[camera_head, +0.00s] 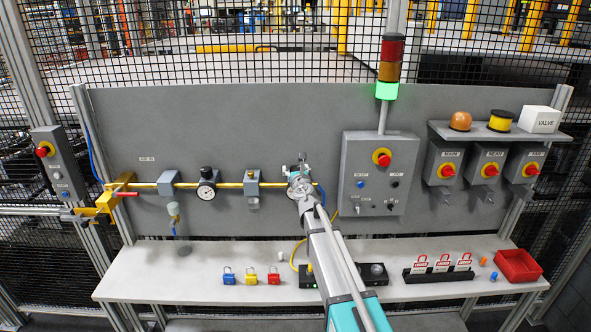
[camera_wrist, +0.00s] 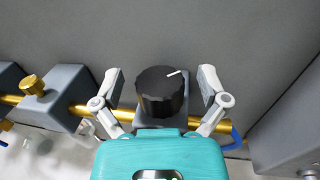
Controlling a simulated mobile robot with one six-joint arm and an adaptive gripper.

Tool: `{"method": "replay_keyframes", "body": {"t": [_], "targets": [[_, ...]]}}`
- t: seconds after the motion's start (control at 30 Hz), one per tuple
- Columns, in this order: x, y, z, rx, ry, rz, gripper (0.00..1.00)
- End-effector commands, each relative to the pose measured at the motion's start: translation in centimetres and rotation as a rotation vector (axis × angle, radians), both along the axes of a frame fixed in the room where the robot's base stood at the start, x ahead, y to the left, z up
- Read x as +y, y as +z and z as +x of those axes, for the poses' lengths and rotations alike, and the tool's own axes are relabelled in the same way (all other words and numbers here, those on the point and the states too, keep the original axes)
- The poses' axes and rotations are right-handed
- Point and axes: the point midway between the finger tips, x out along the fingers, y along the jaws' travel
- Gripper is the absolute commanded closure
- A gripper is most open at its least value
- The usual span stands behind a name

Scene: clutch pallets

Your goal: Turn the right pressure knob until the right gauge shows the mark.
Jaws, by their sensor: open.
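The right pressure knob (camera_wrist: 161,92) is a black ribbed cap with a white line on its top, seen in the wrist view. The line points to the upper right. My gripper (camera_wrist: 160,84) is open, with one finger on each side of the knob and a visible gap to it. In the head view my gripper (camera_head: 298,178) reaches the right regulator on the brass pipe (camera_head: 229,185) and covers the knob. The right gauge is hidden behind my arm and gripper. The left regulator has a black knob (camera_head: 206,172) and a white gauge (camera_head: 206,192).
A grey control box (camera_head: 367,150) with a red button stands just right of my gripper. A brass-capped block (camera_wrist: 52,90) sits left of the knob. The bench (camera_head: 195,272) below carries coloured padlocks (camera_head: 250,275), a tag rack (camera_head: 440,272) and a red bin (camera_head: 518,266).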

Motion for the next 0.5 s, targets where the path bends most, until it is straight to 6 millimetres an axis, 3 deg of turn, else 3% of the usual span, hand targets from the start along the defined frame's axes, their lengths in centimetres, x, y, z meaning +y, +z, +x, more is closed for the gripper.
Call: {"method": "replay_keyframes", "body": {"t": [0.1,0.5], "targets": [[0.00,0.00,-0.02,0.000,0.000,0.000,0.08],[0.00,0.00,-0.02,0.000,0.000,0.000,0.83]]}}
